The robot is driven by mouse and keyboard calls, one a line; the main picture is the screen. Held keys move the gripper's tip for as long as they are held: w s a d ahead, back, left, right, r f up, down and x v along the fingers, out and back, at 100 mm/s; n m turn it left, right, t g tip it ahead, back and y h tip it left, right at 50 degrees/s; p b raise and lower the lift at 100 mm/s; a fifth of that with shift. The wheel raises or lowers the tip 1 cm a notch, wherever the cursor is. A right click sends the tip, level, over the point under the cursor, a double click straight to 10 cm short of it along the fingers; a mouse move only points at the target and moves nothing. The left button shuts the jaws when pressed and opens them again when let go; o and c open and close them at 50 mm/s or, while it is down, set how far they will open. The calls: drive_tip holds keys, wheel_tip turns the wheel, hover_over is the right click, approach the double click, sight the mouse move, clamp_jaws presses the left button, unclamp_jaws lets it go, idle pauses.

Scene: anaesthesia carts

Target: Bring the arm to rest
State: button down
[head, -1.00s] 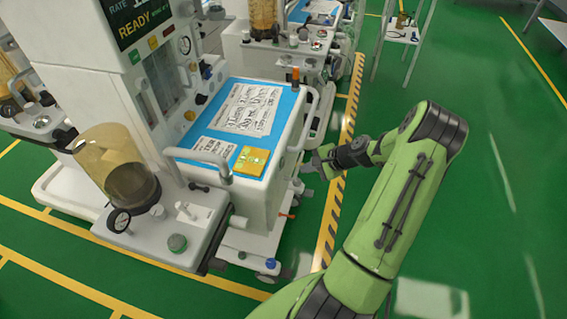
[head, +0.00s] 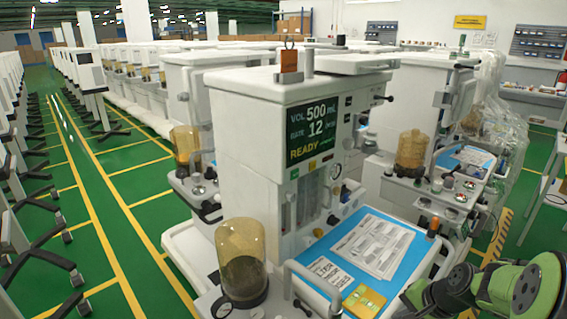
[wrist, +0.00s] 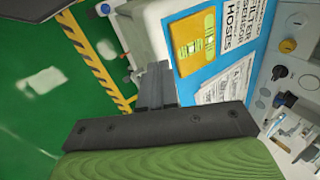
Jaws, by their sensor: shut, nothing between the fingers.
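My green arm (head: 490,292) shows at the lower right of the head view, in front of the right side of the nearest anaesthesia cart (head: 290,110). In the wrist view my gripper (wrist: 156,80) points toward the edge of the cart's blue-covered worktop, with its dark fingers together and nothing between them. The fingertips are not clearly visible in the head view. A yellow card (head: 364,301) lies on the blue mat (head: 345,235) close to the arm; the card also shows in the wrist view (wrist: 194,45).
Printed sheets (head: 372,246) lie on the mat. An amber canister (head: 241,255) stands at the cart's front left. More carts (head: 425,110) stand behind and to the right. Green floor (wrist: 45,95) with a striped yellow-black line (wrist: 98,62) is open beside the cart.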

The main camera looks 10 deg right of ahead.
drive_tip(key=s+a+r+n+h+p, duration=0.2)
drive_tip(key=s+a+r+n, duration=0.45)
drive_tip(key=a+r, duration=0.55)
drive_tip(key=s+a+r+n, duration=0.2)
drive_tip(key=s+r, duration=0.1)
drive_tip(key=s, duration=0.3)
drive_tip(key=s+a+r+n+t+p, duration=0.1)
drive_tip(key=s+a+r+n, duration=0.2)
drive_tip(key=s, duration=0.3)
drive_tip(key=shift+s+r+h, duration=0.4)
